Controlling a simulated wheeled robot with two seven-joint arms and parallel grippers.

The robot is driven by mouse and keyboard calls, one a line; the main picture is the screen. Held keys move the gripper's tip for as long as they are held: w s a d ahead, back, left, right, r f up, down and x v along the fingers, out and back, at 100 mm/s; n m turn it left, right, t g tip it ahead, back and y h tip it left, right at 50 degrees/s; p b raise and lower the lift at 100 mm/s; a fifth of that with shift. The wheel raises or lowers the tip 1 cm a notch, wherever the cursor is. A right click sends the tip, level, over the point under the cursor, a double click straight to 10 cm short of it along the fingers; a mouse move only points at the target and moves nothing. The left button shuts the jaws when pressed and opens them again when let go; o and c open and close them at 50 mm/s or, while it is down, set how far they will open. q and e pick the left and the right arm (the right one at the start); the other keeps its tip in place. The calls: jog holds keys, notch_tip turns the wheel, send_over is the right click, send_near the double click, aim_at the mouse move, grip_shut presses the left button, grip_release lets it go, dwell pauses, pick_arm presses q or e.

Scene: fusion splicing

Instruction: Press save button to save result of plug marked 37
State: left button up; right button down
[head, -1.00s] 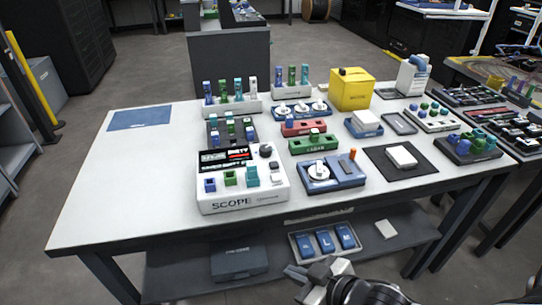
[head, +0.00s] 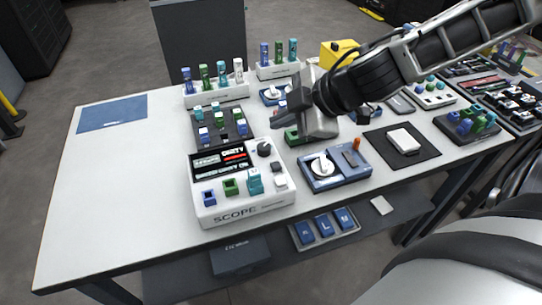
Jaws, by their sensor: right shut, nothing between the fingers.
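The white SCOPE unit (head: 242,214) sits at the table's front with a lit screen (head: 221,160). Its right side has a black knob (head: 264,149), a dark button (head: 277,167) and a white button (head: 281,181); I cannot read which is save. A teal plug (head: 255,183) stands in its front row, beside a blue port (head: 209,198) and a green port (head: 231,187). No plug number is legible. My right gripper (head: 301,108) is shut and empty, above the table behind and right of the buttons.
Behind the scope are a dark plug tray (head: 216,140) and a white rack (head: 216,95) of upright plugs. A blue dial unit (head: 338,179) stands close to the right. A black mat (head: 428,160) lies farther right. The table's left side is clear except for a blue mat (head: 104,121).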

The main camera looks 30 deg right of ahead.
pick_arm(q)
jog(key=shift+s, duration=0.1)
jog(key=shift+f, duration=0.1)
pick_arm(e)
jog(key=shift+f, duration=0.1)
jog(key=b, duration=0.7)
send_over(281, 166)
notch_tip(281, 166, down, 7)
jog(key=shift+f, duration=0.1)
jog(key=shift+f+b, duration=0.65)
jog(key=shift+f, duration=0.05)
pick_arm(q)
jog(key=f, duration=0.1)
jog(key=d+f, duration=0.1)
jog(key=f, duration=0.1)
jog(key=shift+d+n+t+h, duration=0.15)
jog(key=shift+n+t+h, duration=0.25)
jog(key=shift+w+r, duration=0.2)
jog(key=shift+f, duration=0.2)
jog(key=shift+r, duration=0.2)
